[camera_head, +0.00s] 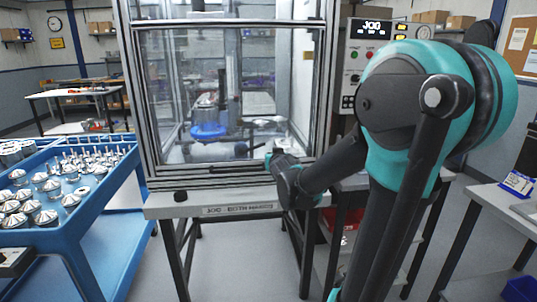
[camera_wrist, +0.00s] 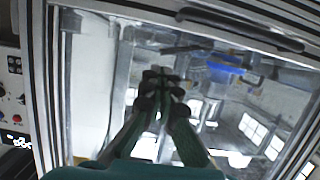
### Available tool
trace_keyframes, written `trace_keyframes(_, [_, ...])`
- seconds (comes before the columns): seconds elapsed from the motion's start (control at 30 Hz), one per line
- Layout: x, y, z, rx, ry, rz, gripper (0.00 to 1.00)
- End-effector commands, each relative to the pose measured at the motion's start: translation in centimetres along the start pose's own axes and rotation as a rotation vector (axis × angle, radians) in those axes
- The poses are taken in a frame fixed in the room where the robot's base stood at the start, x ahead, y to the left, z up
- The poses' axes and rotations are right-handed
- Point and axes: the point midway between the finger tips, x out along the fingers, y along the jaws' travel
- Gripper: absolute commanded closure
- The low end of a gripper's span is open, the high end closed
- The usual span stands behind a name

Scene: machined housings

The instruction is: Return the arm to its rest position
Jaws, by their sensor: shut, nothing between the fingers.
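My gripper (camera_wrist: 163,76) shows in the wrist view with its dark fingers together and nothing between them. It is in front of the glass of a machine enclosure (camera_head: 225,172). In the head view my arm reaches from the right, bent down at the elbow, and its wrist end is near the lower right of the glass front. The fingers are hard to make out there. Whether they touch the glass cannot be told.
A control panel (camera_head: 371,52) is right of the enclosure, behind my arm. A blue cart (camera_head: 75,229) with several metal housings (camera_head: 48,217) stands at left. A grey side table (camera_head: 505,212) is at right. A blue fixture (camera_head: 208,131) shows behind the glass.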

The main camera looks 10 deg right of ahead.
Motion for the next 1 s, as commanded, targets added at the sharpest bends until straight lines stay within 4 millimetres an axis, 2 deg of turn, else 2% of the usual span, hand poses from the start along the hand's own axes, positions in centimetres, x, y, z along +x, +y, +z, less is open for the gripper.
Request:
trace_keyframes(0.07, [-0.6, 0.6, 0.8, -0.001, -0.025, 0.014, 1.0])
trace_keyframes(0.17, [-2.3, 2.4, 3.7, 0.001, -0.109, 0.056, 1.0])
trace_keyframes(0.27, [-5.3, 4.5, 8.5, 0.002, -0.254, 0.102, 1.0])
trace_keyframes(0.4, [-11.0, 6.4, 16.2, 0.002, -0.495, 0.127, 1.0])
trace_keyframes(0.5, [-15.3, 6.6, 21.2, 0.003, -0.656, 0.108, 1.0])
trace_keyframes(0.6, [-19.1, 6.3, 25.0, 0.004, -0.788, 0.073, 1.0])
trace_keyframes(0.7, [-22.0, 5.7, 27.5, 0.004, -0.88, 0.035, 1.0])
trace_keyframes(0.8, [-23.7, 5.3, 28.9, 0.004, -0.933, 0.009, 1.0])
trace_keyframes(1.0, [-24.4, 5.1, 29.5, 0.002, -0.956, -0.005, 1.0])
